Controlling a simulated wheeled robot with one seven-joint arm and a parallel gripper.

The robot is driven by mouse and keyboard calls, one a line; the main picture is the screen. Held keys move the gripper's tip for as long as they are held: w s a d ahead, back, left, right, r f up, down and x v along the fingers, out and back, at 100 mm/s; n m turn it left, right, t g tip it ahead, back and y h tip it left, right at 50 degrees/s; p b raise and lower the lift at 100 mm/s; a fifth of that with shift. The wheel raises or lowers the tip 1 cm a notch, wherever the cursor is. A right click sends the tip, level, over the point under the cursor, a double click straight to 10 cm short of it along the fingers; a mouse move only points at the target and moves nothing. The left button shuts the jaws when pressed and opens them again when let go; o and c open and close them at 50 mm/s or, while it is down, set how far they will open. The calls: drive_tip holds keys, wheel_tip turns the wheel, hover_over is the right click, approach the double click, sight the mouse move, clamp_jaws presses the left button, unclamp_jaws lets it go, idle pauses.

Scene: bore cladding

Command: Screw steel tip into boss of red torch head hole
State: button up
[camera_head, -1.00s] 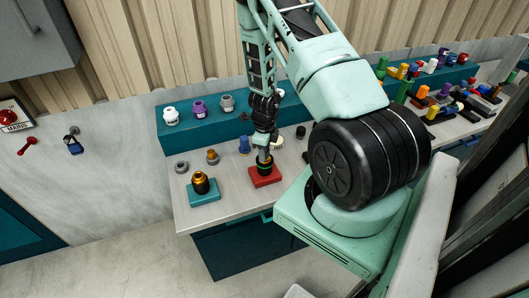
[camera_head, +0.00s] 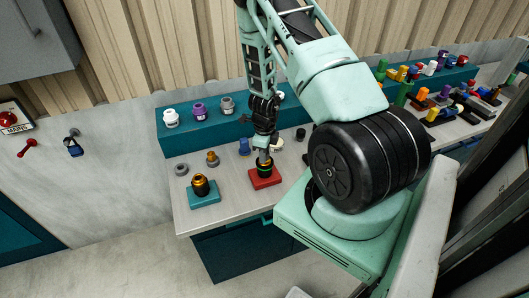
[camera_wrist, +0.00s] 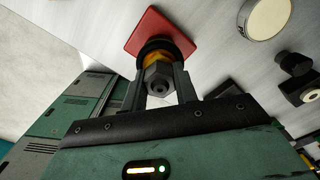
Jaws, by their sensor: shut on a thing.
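The red torch head stands on the bench: a red square base (camera_head: 265,180) carrying a black and gold round boss (camera_head: 264,166). It also shows in the wrist view as the red base (camera_wrist: 152,28) with the gold ring (camera_wrist: 176,52). My gripper (camera_head: 264,151) is right above this boss, pointing down. In the wrist view its fingers (camera_wrist: 160,92) are shut on the grey hexagonal steel tip (camera_wrist: 157,76). The tip lines up closely with the gold boss. The tip's far end is hidden, so I cannot tell how far it is seated.
A similar gold and black head on a teal base (camera_head: 204,197) stands to the left. A teal ledge (camera_head: 185,140) runs behind.

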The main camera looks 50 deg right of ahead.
drive_tip(key=shift+m+p, duration=0.3)
drive_tip(key=shift+m, duration=0.6)
drive_tip(key=shift+r+m+p, duration=0.1)
drive_tip(key=shift+m+p, duration=0.25)
drive_tip(key=shift+m, duration=0.55)
